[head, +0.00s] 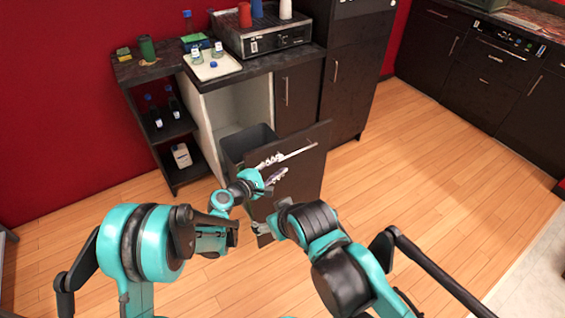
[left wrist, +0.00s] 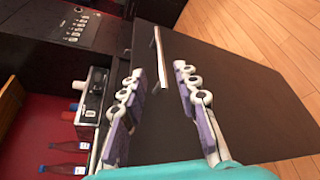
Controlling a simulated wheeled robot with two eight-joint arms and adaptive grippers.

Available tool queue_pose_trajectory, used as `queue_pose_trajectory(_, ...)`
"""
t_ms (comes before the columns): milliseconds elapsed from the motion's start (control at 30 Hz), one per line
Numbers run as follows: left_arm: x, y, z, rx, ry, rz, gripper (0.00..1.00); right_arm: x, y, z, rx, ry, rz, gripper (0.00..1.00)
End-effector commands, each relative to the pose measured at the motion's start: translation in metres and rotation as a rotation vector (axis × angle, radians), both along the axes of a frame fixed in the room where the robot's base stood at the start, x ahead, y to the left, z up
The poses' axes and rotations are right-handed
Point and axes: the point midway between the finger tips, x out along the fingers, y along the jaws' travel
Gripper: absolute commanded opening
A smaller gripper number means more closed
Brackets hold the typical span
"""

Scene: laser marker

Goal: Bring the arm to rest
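My left gripper (head: 278,168) is in front of the dark cabinet door (head: 308,178). Its fingers are spread apart with nothing held between them. In the left wrist view the left gripper (left wrist: 160,95) is open, and the door's slim metal handle (left wrist: 160,57) lies between and beyond the fingertips, apart from them. The handle also shows in the head view (head: 301,151). The door stands out from the cabinet, with a grey bin (head: 236,147) behind it. My right arm is bent low in front; its gripper end (head: 262,229) is small and partly hidden, so its fingers are unclear.
A dark counter (head: 165,70) holds a white tray (head: 212,66) with bottles and a laser machine (head: 265,38). Open shelves (head: 178,128) with bottles stand at left. A tall dark cabinet (head: 350,75) is behind. The wooden floor (head: 430,180) at right is clear.

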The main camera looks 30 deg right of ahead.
Motion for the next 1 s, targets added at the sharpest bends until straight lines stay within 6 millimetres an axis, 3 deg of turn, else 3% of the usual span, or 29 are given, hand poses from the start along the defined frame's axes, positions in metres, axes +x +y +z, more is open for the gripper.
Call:
queue_pose_trajectory(433,0.0,0.0,0.0,0.001,-0.001,0.001,0.31,0.0,0.0,0.0,0.0,0.0,0.0,0.75)
queue_pose_trajectory(567,0.003,0.013,0.011,0.04,-0.035,0.005,0.31,0.0,0.0,0.0,0.0,0.0,0.0,0.75)
queue_pose_trajectory(667,0.006,0.039,0.031,0.129,-0.106,0.011,0.31,0.0,0.0,0.0,0.0,0.0,0.0,0.75)
queue_pose_trajectory(767,0.005,0.08,0.056,0.266,-0.204,0.012,0.31,0.0,0.0,0.0,0.0,0.0,0.0,0.75)
queue_pose_trajectory(1000,-0.026,0.194,0.097,0.642,-0.415,-0.018,0.31,0.0,0.0,0.0,0.0,0.0,0.0,0.75)
